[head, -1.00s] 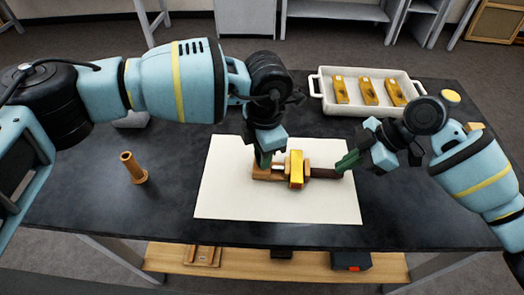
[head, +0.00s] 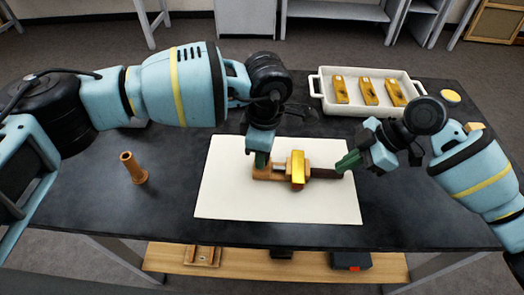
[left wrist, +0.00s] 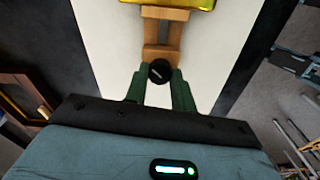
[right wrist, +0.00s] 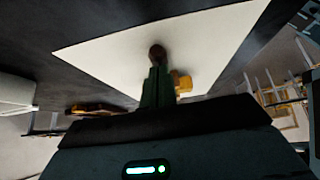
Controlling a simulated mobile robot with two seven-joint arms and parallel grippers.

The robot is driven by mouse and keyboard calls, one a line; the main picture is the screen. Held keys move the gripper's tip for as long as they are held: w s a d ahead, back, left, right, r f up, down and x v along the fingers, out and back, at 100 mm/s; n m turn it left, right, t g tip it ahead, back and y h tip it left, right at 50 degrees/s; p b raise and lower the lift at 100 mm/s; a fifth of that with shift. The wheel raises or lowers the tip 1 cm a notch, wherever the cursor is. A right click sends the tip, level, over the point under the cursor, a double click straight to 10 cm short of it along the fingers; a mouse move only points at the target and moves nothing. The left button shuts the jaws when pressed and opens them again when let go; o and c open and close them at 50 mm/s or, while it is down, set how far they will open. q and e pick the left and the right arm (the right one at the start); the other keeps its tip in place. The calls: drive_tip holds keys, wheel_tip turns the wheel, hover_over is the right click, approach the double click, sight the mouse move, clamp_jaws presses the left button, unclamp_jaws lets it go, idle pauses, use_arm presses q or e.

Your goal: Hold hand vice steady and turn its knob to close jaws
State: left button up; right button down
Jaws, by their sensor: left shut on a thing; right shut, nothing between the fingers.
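The hand vice (head: 266,172) lies on a white sheet (head: 230,200). It has a wooden body and a dark brown handle (head: 326,173) pointing right. A gold piece (head: 298,170) sits across it near its middle; how tightly the jaws hold it I cannot tell. My left gripper (head: 261,160) is shut on the black knob (left wrist: 160,70) at the vice's left end. My right gripper (head: 345,162) is shut and empty, its fingertips at the handle's far end. The handle end also shows beyond those fingers in the right wrist view (right wrist: 157,53); whether they touch it I cannot tell.
A white tray (head: 318,103) with three gold pieces stands at the back right. A wooden peg-like piece (head: 133,168) stands on the dark table left of the sheet. A round yellow item (head: 450,96) lies right of the tray. The front of the sheet is clear.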

drive_tip(key=shift+s+f, duration=0.1)
drive_tip(key=shift+f, duration=0.25)
use_arm(q)
drive_tip(key=o, duration=1)
drive_tip(key=r, duration=1.2)
drive_tip(key=shift+s+d, duration=0.1)
drive_tip(key=shift+d, duration=0.2)
use_arm(e)
drive_tip(key=shift+r, duration=3.3)
